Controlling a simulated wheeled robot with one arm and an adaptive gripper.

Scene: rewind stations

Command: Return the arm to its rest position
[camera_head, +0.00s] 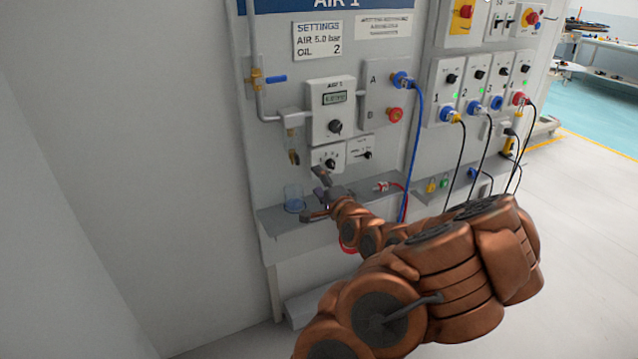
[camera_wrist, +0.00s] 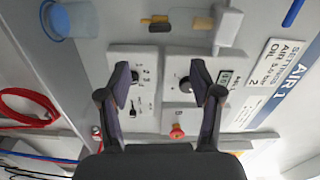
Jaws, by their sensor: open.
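My copper-coloured arm reaches up to the AIR 1 panel (camera_head: 285,75). My gripper (camera_head: 318,193) is in front of the lower part of the panel, just above its shelf (camera_head: 275,222). In the wrist view my gripper (camera_wrist: 163,75) is open, its two dark fingers spread with nothing between them. Beyond the fingers are a white plate with a dial (camera_head: 329,161) and a grey unit with a display and black knob (camera_head: 334,126). I cannot tell whether a fingertip touches the panel.
A clear bluish cup (camera_head: 294,198) stands on the shelf, left of my gripper. A blue hose (camera_head: 413,150) hangs from port A, and a red cable (camera_head: 397,186) lies at the shelf's right. Cabled sockets (camera_head: 450,115) are further right. Open floor (camera_head: 585,200) lies to the right.

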